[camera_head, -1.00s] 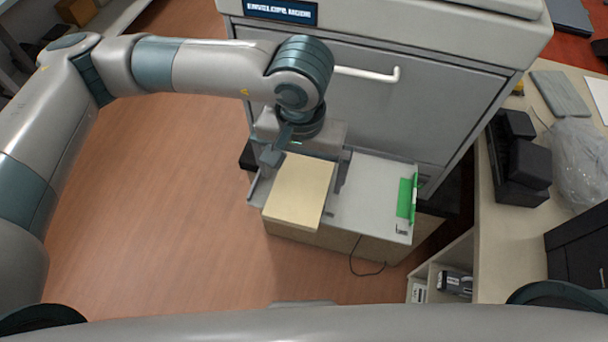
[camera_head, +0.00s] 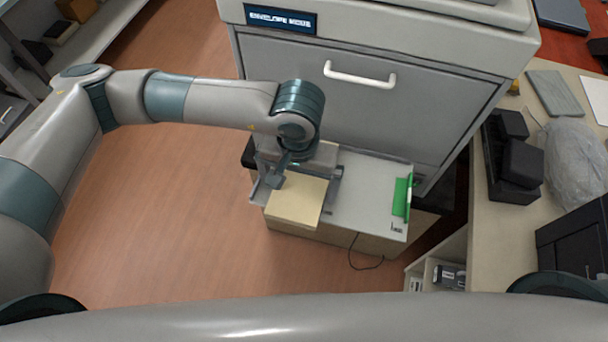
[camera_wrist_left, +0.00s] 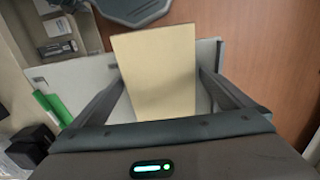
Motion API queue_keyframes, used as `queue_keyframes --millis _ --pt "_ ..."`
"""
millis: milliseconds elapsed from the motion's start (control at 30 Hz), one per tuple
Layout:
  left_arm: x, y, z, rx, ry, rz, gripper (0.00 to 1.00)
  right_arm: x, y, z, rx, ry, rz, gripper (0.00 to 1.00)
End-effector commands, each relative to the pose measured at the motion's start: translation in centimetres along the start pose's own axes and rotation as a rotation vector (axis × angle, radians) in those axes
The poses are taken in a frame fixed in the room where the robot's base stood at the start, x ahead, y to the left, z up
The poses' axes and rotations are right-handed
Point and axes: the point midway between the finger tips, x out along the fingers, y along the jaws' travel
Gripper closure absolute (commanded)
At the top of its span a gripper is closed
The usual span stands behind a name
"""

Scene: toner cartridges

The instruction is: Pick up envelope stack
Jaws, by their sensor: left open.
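The envelope stack (camera_head: 298,204) is a cream, flat block lying on the left part of the grey printer tray (camera_head: 365,195). My left gripper (camera_head: 305,182) is open over the rear part of the stack, with one finger to each side of it. In the left wrist view the stack (camera_wrist_left: 158,72) lies between the two spread fingers of the left gripper (camera_wrist_left: 165,95); I see a gap on its left side. I cannot tell how high the fingertips are above the tray. My right gripper is in neither view.
A green guide (camera_head: 402,197) stands at the tray's right end. The printer (camera_head: 370,95), with a white handle and a display reading "ENVELOPE MODE", rises behind the tray. A counter (camera_head: 490,245) with black objects and a clear bag stands right. Open floor lies left.

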Motion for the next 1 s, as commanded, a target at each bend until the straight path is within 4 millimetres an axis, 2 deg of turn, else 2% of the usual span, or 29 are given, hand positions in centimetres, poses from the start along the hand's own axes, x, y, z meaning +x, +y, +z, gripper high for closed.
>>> queue_keyframes --millis 100,167,267,300,733,867,1000 --pt "0.0 0.0 0.0 0.0 0.0 0.0 0.0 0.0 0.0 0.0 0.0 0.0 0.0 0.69" --pt "0.0 0.0 0.0 0.0 0.0 0.0 0.12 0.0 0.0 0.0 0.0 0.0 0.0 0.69" --pt "0.0 0.0 0.0 0.0 0.0 0.0 0.36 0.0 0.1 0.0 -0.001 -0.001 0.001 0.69" --pt "0.0 0.0 0.0 0.0 0.0 0.0 0.4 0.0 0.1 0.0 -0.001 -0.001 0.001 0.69" --pt "-0.5 0.0 0.0 0.001 0.001 0.001 0.4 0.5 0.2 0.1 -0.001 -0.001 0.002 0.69" --pt "-1.6 0.1 -0.1 0.003 0.004 0.002 0.4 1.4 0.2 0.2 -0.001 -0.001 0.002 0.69" --pt "-3.5 0.1 -0.2 0.003 0.006 0.002 0.4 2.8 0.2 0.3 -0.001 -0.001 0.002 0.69"
